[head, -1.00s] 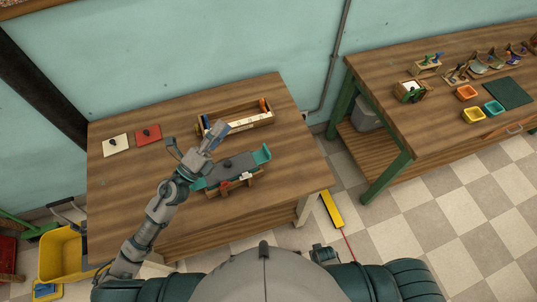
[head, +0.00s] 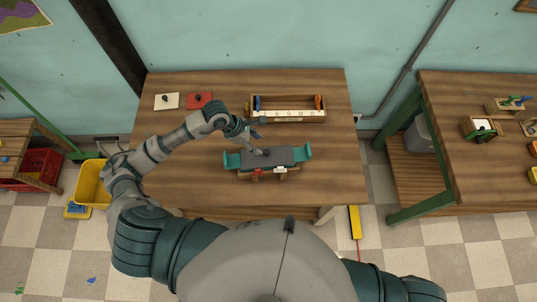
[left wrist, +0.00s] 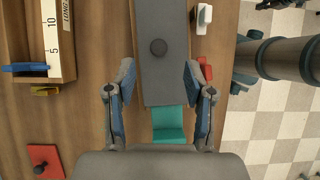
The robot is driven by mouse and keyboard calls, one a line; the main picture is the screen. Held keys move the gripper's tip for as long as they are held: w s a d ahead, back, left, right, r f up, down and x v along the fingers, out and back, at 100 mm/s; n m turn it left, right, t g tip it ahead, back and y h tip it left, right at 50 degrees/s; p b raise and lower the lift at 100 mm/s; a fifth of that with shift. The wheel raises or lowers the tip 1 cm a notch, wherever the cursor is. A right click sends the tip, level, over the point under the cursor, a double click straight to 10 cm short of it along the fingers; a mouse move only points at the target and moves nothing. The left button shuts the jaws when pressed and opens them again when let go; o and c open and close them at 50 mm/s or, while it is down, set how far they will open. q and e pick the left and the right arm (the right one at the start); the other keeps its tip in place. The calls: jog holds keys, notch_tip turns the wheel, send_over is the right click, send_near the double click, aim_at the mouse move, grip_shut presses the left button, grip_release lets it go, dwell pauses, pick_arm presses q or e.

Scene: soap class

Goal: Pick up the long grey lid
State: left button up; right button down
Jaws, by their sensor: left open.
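My left gripper (head: 250,143) is above the lid's left part. In the left wrist view the open fingers (left wrist: 158,78) stand on both sides of the lid, apart from it. No finger visibly touches the lid or its knob.
A wooden box with a measuring scale (head: 289,117) stands behind the lid. A red plate (head: 199,101) and a cream plate (head: 167,101) with dark knobs lie at the back left. Red and white clamps (head: 282,170) sit at the mould's front. The table's right end is clear.

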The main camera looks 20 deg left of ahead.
aim_at(266, 151)
pick_arm(q)
jog(key=x, duration=0.3)
jog(key=shift+f+p, duration=0.3)
jog(key=shift+f, duration=0.2)
jog(key=p+x, duration=0.1)
jog(key=x, duration=0.3)
jog(key=shift+w+a+f, duration=0.15)
jog(key=shift+w+f, duration=0.05)
jog(key=shift+f, duration=0.05)
jog(key=shift+d+f, duration=0.15)
jog(key=shift+d, duration=0.35)
jog(key=c, duration=0.4)
grip_shut()
jog(key=shift+a, duration=0.25)
pick_arm(e)
notch_tip(266, 151, up, 2)
jog(key=shift+r, duration=0.15)
